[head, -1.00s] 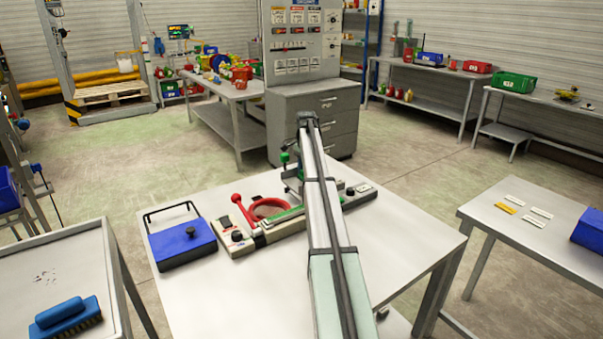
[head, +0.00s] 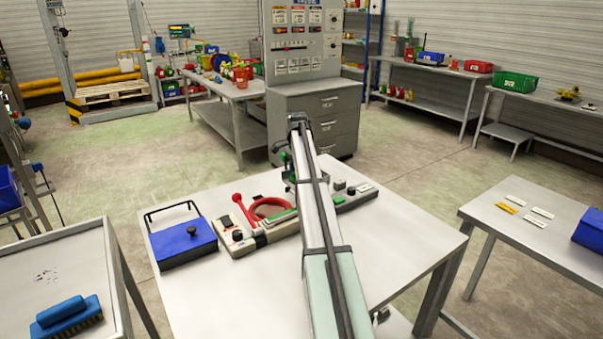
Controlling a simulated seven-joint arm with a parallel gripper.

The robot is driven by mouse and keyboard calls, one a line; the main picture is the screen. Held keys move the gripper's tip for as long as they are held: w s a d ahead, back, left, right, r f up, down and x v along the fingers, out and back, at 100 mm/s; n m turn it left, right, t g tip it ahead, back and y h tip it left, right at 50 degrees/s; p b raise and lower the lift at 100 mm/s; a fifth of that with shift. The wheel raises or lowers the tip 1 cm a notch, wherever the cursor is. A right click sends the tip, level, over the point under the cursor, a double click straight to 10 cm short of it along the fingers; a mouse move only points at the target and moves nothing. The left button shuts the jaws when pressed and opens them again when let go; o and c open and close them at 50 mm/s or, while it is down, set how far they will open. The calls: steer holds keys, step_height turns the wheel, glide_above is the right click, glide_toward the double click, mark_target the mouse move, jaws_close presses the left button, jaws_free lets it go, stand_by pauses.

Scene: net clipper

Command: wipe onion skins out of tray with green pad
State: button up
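My arm reaches away from me over the middle table. My gripper (head: 291,172) is at its far end, small and mostly hidden by my own arm, so I cannot tell whether its fingers are open or shut. Something green shows right beside it, but I cannot tell if it is a pad or if it is held. A green strip (head: 284,217) lies along the clipper machine (head: 262,232). The left table has a raised rim like a tray (head: 75,240). Small dark flecks (head: 47,276), possibly onion skins, lie on its surface.
A blue brush (head: 66,316) lies on the near part of the left table. A blue box with a wire handle (head: 182,242) stands left of the machine. The middle table (head: 400,235) is clear on its right. A grey cabinet (head: 330,118) stands beyond the gripper.

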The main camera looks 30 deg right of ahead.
steer(key=shift+s+f, duration=0.15)
steer(key=shift+s, duration=0.9)
steer(key=shift+d, duration=2.45)
steer(key=shift+a+r, duration=0.2)
steer(key=shift+a, duration=2.2)
steer(key=shift+d+f, duration=0.1)
steer(key=shift+d, duration=2.25)
steer(key=shift+s, duration=1)
steer(key=shift+a+f, duration=0.1)
steer(key=shift+a, duration=2.35)
steer(key=shift+d, duration=2.5)
steer(key=shift+a+r, duration=0.2)
steer(key=shift+a, duration=2.25)
